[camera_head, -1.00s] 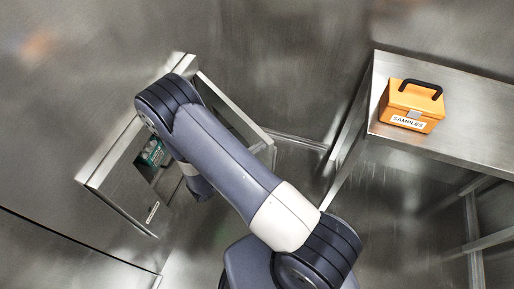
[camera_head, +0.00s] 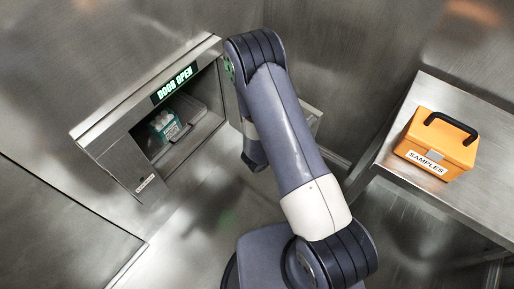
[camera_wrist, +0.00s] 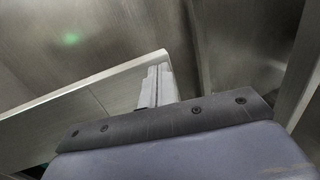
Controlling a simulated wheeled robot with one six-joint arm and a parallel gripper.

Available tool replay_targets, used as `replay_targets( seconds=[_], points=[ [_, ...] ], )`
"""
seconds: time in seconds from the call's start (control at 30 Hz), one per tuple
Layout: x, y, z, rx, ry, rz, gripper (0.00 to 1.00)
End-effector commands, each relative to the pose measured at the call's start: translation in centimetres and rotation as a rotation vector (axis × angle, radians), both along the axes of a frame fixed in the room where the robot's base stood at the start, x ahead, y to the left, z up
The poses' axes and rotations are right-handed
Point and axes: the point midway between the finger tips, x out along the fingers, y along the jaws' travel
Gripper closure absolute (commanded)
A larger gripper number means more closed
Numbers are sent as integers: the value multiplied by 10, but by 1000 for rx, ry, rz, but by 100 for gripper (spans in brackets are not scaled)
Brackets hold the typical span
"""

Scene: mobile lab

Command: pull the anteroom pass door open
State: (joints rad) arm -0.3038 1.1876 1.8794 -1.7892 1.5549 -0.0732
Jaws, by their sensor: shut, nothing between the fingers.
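The anteroom pass is a steel wall box (camera_head: 108,150) at the left of the head view, with a lit green "DOOR OPEN" sign (camera_head: 174,83). Its front is open, and a teal rack with pale-topped contents (camera_head: 165,126) shows inside. The door (camera_head: 312,117) stands swung out to the right, mostly hidden behind my arm. In the wrist view my gripper (camera_wrist: 158,70) is shut and empty. Its fingers overlap the end of a steel panel (camera_wrist: 85,112), apparently the door; I cannot tell whether they touch. In the head view the fingers are hidden.
An orange "SAMPLES" case (camera_head: 437,143) with a black handle stands on a steel bench (camera_head: 455,92) at the right. Steel walls surround the space. Bare floor (camera_head: 195,225) shows in front of the box.

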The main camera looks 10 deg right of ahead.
Motion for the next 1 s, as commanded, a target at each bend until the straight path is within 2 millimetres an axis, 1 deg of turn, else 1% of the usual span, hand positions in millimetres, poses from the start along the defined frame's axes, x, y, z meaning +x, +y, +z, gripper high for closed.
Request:
replay_targets(
  seconds=[0.03, 0.2, 0.4, 0.63, 1.0],
  points=[
    [6, -13, -2, 1, -4, -8, 100],
    [28, -39, -2, 1, -3, -6, 100],
    [47, -57, -1, 1, -3, -2, 100],
    [56, -66, 0, 1, 0, -1, 100],
    [57, -67, 0, 1, 0, 0, 100]
  ],
)
